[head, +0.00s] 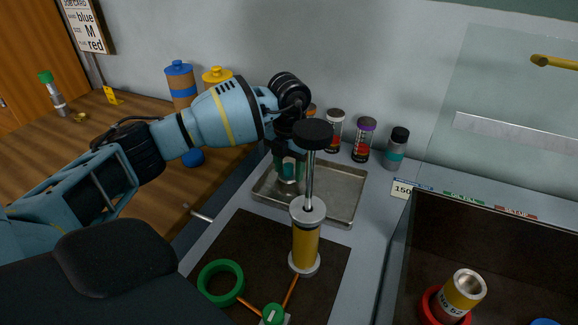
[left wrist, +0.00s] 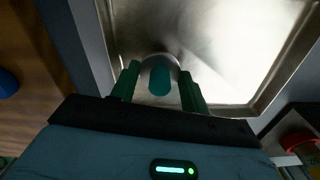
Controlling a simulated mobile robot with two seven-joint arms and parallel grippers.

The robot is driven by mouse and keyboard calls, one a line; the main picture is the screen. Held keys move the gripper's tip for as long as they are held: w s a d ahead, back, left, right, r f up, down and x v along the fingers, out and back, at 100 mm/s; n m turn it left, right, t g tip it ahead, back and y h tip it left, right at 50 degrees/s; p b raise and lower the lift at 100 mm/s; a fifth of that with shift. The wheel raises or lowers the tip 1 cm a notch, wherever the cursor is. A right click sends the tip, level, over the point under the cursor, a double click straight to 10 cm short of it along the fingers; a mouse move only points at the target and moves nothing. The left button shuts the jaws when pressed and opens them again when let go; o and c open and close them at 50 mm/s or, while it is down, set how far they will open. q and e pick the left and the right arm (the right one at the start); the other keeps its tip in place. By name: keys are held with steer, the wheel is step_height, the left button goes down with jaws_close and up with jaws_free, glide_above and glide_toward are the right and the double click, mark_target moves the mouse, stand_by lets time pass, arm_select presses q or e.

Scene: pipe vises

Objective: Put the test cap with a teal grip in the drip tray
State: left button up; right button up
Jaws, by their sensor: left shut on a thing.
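My left gripper (head: 290,163) points down inside the outline of the shallow metal drip tray (head: 335,204). It is shut on the test cap (head: 289,178), whose teal grip (left wrist: 160,80) lies between the two green fingers in the left wrist view. The cap's round silver part shows just beyond the grip. The tray floor (left wrist: 215,45) is bare around the cap in that view. I cannot tell whether the cap touches the floor. My right gripper is not in view.
A yellow pump-like cylinder with a black knob (head: 306,245) stands upright in front of the tray. Several bottles (head: 363,140) line the wall behind. A green ring (head: 221,283) lies on the dark mat. A deep dark bin (head: 490,225) is at the right.

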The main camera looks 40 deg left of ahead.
mark_target(289, 165)
arm_select(q)
steer(key=shift+f, duration=0.15)
steer(key=o, duration=1)
steer(key=shift+o, duration=0.2)
steer(key=shift+r, duration=0.2)
step_height(289, 165, up, 12)
